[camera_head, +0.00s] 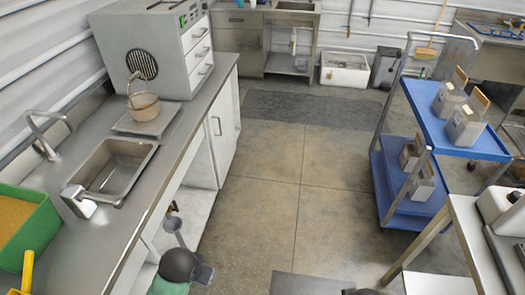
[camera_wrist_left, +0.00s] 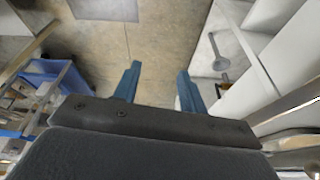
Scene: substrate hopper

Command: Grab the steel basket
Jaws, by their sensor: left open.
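A small round basket (camera_head: 144,105) with an upright hoop handle stands on a flat square plate (camera_head: 148,120) on the left counter, in front of the grey drawer cabinet. It looks tan-grey in the head view. It is not in the left wrist view. My left gripper (camera_wrist_left: 158,85) shows in the left wrist view with two blue fingers apart and nothing between them, above the floor. It is well away from the basket. My right gripper is not in view.
The steel counter (camera_head: 92,237) holds a sink (camera_head: 113,170) and a green bin (camera_head: 25,230). A blue cart (camera_head: 440,128) stands right. The middle floor is clear.

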